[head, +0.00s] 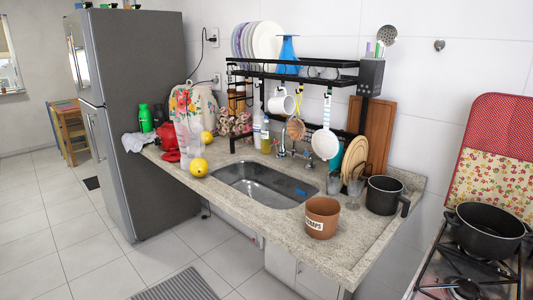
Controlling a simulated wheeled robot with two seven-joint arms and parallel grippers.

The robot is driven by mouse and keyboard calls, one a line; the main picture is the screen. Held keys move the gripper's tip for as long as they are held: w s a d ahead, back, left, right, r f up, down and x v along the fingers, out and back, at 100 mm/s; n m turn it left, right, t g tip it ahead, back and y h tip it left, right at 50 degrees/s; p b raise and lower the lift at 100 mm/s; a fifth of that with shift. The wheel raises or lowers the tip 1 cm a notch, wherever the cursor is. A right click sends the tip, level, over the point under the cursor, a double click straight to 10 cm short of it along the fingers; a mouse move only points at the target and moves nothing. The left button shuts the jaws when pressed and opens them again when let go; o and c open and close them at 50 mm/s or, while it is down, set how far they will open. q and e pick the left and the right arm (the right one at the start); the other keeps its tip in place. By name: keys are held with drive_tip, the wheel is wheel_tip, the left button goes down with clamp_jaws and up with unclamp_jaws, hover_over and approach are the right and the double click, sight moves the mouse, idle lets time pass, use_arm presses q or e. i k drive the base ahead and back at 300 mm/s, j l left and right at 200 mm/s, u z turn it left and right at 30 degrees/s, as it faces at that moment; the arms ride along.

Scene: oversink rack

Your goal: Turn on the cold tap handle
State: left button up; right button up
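The tap (281,151) stands behind the sink on the counter, below the hanging white mug and ladle-like utensils. Small metal handles (308,157) show beside it, but they are too small to tell which is the cold one or how it is turned. The steel sink (228,181) is set into the speckled stone counter, with a small blue item (302,191) in or at it. Neither of my grippers shows in the head view.
A black rack (300,79) with plates and hanging utensils spans the sink. A brown pot (321,219) stands at the counter's front, a black pot (383,196) at right. Yellow fruit (199,167) and a clear pitcher sit left. The floor before the counter is mostly clear.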

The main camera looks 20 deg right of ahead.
sight(306, 154)
drive_tip(key=i+z, duration=0.15)
drive_tip(key=i, duration=0.25)
drive_tip(key=i+j+z, duration=0.1)
drive_tip(key=i, duration=0.35)
drive_tip(key=i+z, duration=0.1)
drive_tip(key=z, duration=0.3)
drive_tip(key=i+z, duration=0.15)
drive_tip(key=z, duration=0.2)
drive_tip(key=i+z, duration=0.1)
drive_tip(key=z, duration=0.3)
drive_tip(key=i+z, duration=0.15)
drive_tip(key=z, duration=0.2)
